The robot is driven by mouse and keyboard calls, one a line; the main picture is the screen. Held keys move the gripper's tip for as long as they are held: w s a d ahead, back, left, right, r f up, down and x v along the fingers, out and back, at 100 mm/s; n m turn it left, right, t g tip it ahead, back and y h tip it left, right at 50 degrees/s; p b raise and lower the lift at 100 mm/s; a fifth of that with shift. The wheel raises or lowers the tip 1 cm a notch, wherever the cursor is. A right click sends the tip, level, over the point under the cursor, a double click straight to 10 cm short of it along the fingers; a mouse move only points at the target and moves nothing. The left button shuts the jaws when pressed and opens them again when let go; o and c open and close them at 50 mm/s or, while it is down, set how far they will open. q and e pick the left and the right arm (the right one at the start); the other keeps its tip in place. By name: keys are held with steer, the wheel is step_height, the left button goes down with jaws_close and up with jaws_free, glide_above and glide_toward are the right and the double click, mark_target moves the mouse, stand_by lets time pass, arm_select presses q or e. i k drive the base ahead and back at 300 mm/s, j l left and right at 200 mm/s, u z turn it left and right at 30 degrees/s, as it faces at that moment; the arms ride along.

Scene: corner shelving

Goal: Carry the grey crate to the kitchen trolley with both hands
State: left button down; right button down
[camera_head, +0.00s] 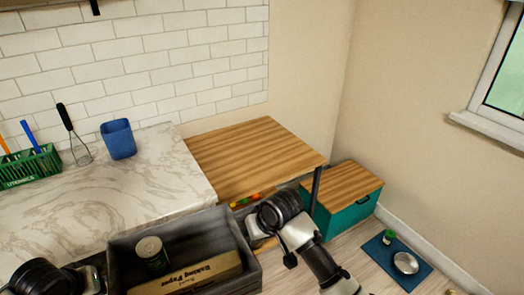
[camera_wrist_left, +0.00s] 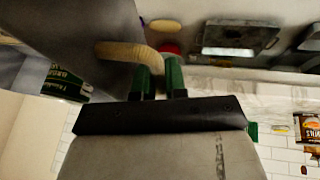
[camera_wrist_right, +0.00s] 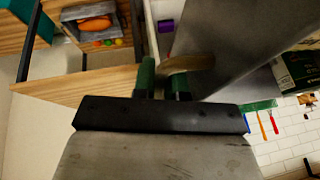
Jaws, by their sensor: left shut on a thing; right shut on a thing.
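The grey crate (camera_head: 217,222) is at the bottom of the head view, in front of the marble counter. It holds a can (camera_head: 150,250) and a baking paper box (camera_head: 195,277). My left gripper (camera_head: 98,272) is shut on its left side; the left wrist view shows the fingers (camera_wrist_left: 160,82) at a tan handle (camera_wrist_left: 128,50). My right gripper (camera_head: 250,232) is shut on its right side, with the fingers (camera_wrist_right: 163,82) at another tan handle (camera_wrist_right: 190,62). The kitchen trolley (camera_head: 255,155) has a bare wooden top and stands right of the counter, beyond the crate.
The marble counter (camera_head: 110,195) holds a green utensil basket (camera_head: 30,167), a whisk (camera_head: 78,150) and a blue cup (camera_head: 118,139). A teal chest (camera_head: 345,212) with a wooden lid stands right of the trolley. A blue mat (camera_head: 408,278) with small items lies on the floor.

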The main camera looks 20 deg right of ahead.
mark_target(250, 148)
steer(key=z, duration=1)
steer(key=i+l+z, duration=0.1)
steer(key=i+z, duration=0.2)
steer(key=i, duration=0.25)
steer(key=i+j+z, duration=0.1)
steer(key=i+z, duration=0.25)
steer(key=i, duration=0.25)
steer(key=i+u, duration=0.35)
steer(key=i+l+u, duration=0.3)
steer(key=i, duration=0.15)
steer(key=i+j+u, duration=0.1)
steer(key=u, duration=0.3)
steer(key=i+u, duration=0.55)
steer(key=u, duration=0.2)
